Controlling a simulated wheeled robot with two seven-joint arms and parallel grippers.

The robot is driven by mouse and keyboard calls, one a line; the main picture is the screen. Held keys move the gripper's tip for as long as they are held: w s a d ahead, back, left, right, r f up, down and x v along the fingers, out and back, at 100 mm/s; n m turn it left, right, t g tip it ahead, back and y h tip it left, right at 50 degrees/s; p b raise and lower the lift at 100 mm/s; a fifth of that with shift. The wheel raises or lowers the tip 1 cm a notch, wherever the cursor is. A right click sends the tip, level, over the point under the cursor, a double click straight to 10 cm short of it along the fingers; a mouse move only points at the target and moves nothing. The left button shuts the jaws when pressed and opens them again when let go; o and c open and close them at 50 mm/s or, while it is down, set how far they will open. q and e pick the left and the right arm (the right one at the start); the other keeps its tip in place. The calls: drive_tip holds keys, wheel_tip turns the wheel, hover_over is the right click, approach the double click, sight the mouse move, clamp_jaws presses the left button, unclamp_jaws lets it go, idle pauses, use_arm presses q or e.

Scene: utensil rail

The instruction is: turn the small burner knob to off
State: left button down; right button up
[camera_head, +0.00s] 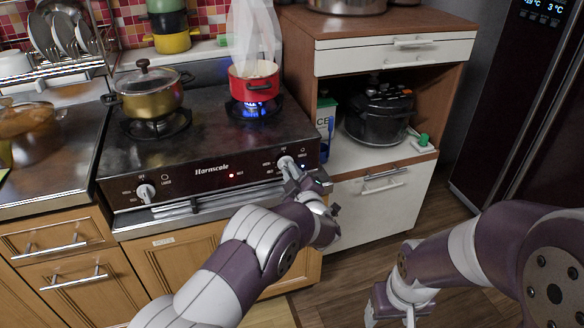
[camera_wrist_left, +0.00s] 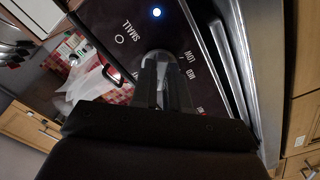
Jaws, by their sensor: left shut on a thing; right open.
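The small burner knob (camera_head: 285,162) is a pale round knob at the right of the dark stove front. In the left wrist view the knob (camera_wrist_left: 158,55) sits beside the SMALL label, with LOW and MED marks on its other side. My left gripper (camera_head: 292,173) is shut on this knob; its dark fingers (camera_wrist_left: 164,80) hide part of it, so its exact angle is unclear. A blue flame (camera_head: 254,109) burns under a red pot (camera_head: 252,84). My right gripper (camera_head: 394,306) is open and empty, low at the right over the floor.
A second knob (camera_head: 146,192) is at the stove's left. A gold lidded pot (camera_head: 151,96) stands on the left burner. Steam rises from the red pot. An oven handle bar (camera_head: 190,207) runs below the knobs. A wooden cabinet (camera_head: 400,27) stands close at right.

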use_arm(q)
drive_tip(key=shift+s+a+f+m+p, duration=0.1)
drive_tip(key=shift+m+p, duration=0.9)
drive_tip(key=shift+m, duration=1.3)
drive_tip(key=shift+a+f+m+p, duration=0.1)
drive_tip(key=shift+m+p, duration=0.85)
drive_tip(key=shift+m, duration=1.35)
drive_tip(key=c, duration=1.1)
unclamp_jaws()
drive_tip(key=p+v, duration=0.1)
drive_tip(key=v, duration=1.1)
drive_tip(key=shift+s+d+r, duration=0.1)
drive_tip(key=shift+s+d, duration=0.05)
drive_tip(key=shift+s, duration=0.2)
